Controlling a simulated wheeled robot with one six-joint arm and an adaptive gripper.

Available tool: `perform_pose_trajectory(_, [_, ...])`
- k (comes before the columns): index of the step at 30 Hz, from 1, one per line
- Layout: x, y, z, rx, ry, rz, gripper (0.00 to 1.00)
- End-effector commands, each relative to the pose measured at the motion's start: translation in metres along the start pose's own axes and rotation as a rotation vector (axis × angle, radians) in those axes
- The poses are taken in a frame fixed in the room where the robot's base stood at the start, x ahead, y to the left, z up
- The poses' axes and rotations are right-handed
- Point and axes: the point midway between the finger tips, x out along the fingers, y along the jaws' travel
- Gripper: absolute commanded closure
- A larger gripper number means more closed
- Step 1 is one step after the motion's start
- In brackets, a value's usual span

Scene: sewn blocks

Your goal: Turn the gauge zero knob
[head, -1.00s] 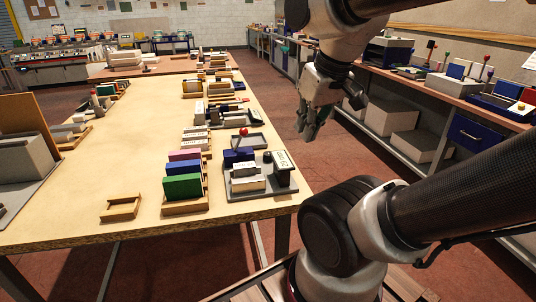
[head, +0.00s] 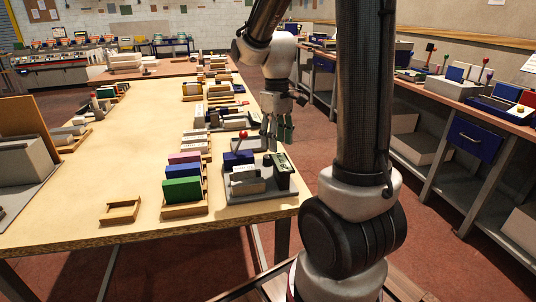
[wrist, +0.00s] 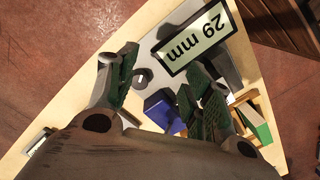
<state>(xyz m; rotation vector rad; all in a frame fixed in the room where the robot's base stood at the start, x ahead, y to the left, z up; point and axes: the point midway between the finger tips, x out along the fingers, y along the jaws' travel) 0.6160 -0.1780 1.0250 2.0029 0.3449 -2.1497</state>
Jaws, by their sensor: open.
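The gauge (head: 281,172), a dark upright body with a pale display, stands on a grey base (head: 262,194) near the table's front right corner. In the wrist view its display (wrist: 197,42) reads 29 mm. A small round grey knob with a pale mark (wrist: 143,78) shows between my fingers in the wrist view; I take it for the zero knob. In the head view I cannot make the knob out clearly. My gripper (head: 277,134) is open and empty, pointing down above and behind the gauge. In the wrist view its dark green finger pads (wrist: 163,82) lie either side of the knob, apart from it.
Pale blocks (head: 246,179) and a blue block (head: 238,158) are beside the gauge. A wooden rack (head: 184,209) holds green, blue and pink blocks. A red ball (head: 243,134) stands just left of my fingers.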

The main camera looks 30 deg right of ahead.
Motion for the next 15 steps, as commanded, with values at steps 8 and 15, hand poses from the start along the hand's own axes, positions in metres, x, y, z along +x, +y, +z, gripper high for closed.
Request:
perform_pose_trajectory(8, [-0.004, 0.022, -0.053, -0.402, 0.042, 0.018, 0.49])
perform_pose_trajectory(15, [0.009, 0.021, -0.053, -0.505, 0.039, 0.018, 0.49])
